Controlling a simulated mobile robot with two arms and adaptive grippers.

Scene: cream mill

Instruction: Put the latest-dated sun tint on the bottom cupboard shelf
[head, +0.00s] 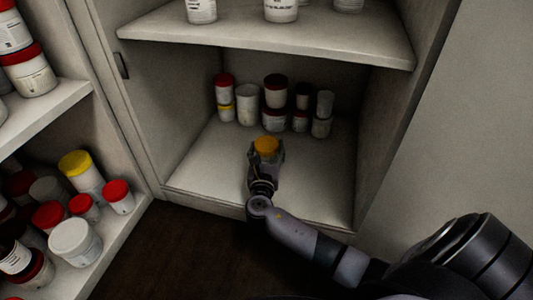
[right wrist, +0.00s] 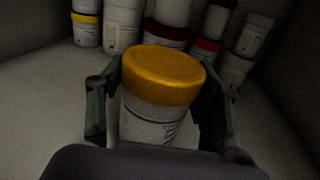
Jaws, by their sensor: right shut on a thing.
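My right gripper (head: 265,160) reaches into the bottom compartment of the cupboard and is shut on a white jar with a yellow-orange lid (head: 266,145). In the right wrist view the same jar (right wrist: 158,100) stands upright between the two fingers (right wrist: 160,110); its label is partly turned away and its date cannot be read. The jar is over the front half of the bottom cupboard shelf (head: 210,175); I cannot tell whether it touches the shelf. My left gripper does not show.
Several jars (head: 247,104) with red, white and dark lids stand at the back of the bottom shelf. An upper shelf (head: 300,40) holds more jars. Left shelving (head: 130,225) is crowded with jars. The bottom shelf's front is clear around my gripper.

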